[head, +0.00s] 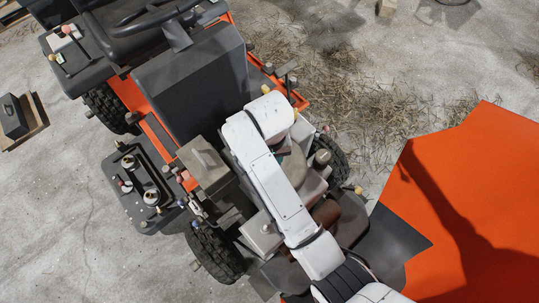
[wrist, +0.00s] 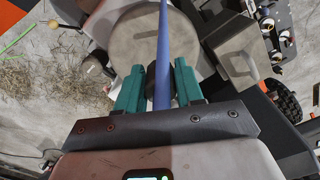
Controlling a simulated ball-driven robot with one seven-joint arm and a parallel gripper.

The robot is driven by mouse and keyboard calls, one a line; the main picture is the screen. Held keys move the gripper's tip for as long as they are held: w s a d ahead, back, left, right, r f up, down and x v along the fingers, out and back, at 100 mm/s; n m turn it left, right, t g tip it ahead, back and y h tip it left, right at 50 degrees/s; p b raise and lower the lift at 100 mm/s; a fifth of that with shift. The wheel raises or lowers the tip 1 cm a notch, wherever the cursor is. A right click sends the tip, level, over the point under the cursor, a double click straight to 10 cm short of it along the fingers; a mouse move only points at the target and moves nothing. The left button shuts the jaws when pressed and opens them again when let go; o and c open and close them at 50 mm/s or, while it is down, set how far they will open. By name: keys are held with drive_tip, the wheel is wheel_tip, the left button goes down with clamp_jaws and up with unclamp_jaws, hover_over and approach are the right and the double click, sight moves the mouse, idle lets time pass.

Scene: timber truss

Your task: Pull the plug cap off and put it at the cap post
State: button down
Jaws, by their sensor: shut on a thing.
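My gripper (wrist: 156,82) shows in the wrist view with two teal fingers. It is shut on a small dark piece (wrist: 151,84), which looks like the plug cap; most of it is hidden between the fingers. A long blue strip (wrist: 163,40) runs up the picture through the gap between the fingers. Beyond the fingertips is a round, worn grey engine cover (wrist: 136,36). I cannot tell whether the cap is still on its plug. I cannot pick out the cap post for certain.
A black tray (head: 126,205) with several small upright parts lies left of the orange mower; it also shows in the wrist view (wrist: 282,60). A grey box (head: 205,165) sits on the engine bay. A large orange panel (head: 470,190) is at the right.

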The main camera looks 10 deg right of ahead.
drive_tip(key=shift+f+b, duration=2.95)
drive_tip(key=shift+f, duration=2.8)
drive_tip(key=shift+p, duration=0.65)
drive_tip(key=shift+f, duration=0.25)
drive_tip(key=shift+f+b, duration=0.35)
drive_tip(key=shift+b, duration=0.05)
drive_tip(key=shift+f+b, duration=1.05)
drive_tip(key=shift+f, duration=0.6)
drive_tip(key=c, duration=0.6)
unclamp_jaws()
drive_tip(key=shift+c, duration=0.2)
